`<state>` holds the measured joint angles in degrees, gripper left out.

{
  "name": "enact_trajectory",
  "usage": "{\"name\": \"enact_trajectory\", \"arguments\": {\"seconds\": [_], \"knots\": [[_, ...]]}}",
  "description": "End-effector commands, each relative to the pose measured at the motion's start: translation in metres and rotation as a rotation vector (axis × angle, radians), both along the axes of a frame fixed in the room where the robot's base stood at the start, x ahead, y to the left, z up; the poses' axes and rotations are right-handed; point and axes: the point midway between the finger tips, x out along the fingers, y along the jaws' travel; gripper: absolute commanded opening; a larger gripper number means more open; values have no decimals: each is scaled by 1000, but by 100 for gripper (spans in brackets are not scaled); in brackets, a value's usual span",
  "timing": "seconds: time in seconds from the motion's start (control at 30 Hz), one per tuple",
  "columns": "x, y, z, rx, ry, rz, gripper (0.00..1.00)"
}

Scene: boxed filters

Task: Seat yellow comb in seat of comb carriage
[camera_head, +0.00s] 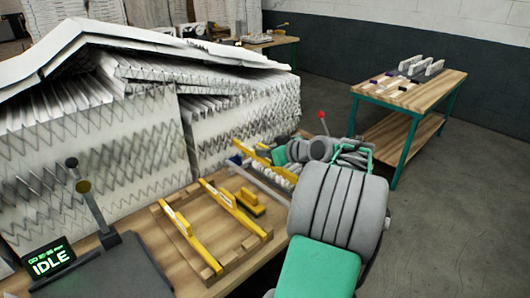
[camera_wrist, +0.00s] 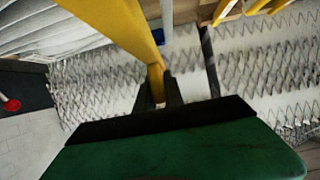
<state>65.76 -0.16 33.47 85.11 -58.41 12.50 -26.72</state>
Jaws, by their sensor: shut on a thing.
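My gripper (camera_wrist: 158,93) is shut on a yellow comb (camera_wrist: 126,26) in the wrist view, with dark fingers either side of its lower end. The comb slants to the upper left and runs out of frame. In the head view my arm hides the fingertips; a yellow bar (camera_head: 249,152) beside the pleated pack is probably the held comb. Two more yellow combs (camera_head: 191,241) (camera_head: 234,206) lie across a wooden tray (camera_head: 168,242). I cannot clearly make out the comb carriage or its seat; the gripper area is crowded, with a blue-tipped rail (camera_head: 262,181) close by.
Large white pleated filter packs (camera_head: 90,150) fill the left. A yellow handled block (camera_head: 250,202) lies at the tray. A red-knobbed lever (camera_head: 321,116) stands beyond my arm. A dark machine with an IDLE display (camera_head: 48,260) is at lower left. A side table (camera_head: 425,92) stands back right; floor between is clear.

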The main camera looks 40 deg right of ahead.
Motion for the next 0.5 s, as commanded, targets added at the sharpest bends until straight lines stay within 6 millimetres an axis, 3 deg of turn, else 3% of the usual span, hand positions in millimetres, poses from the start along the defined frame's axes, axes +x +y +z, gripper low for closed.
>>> {"name": "enact_trajectory", "arguments": {"seconds": [0.3, 0.5], "knots": [[0, 0, -41, -1, -1, 0, 0], [0, 0, -48, -2, -1, 1, 0]]}}
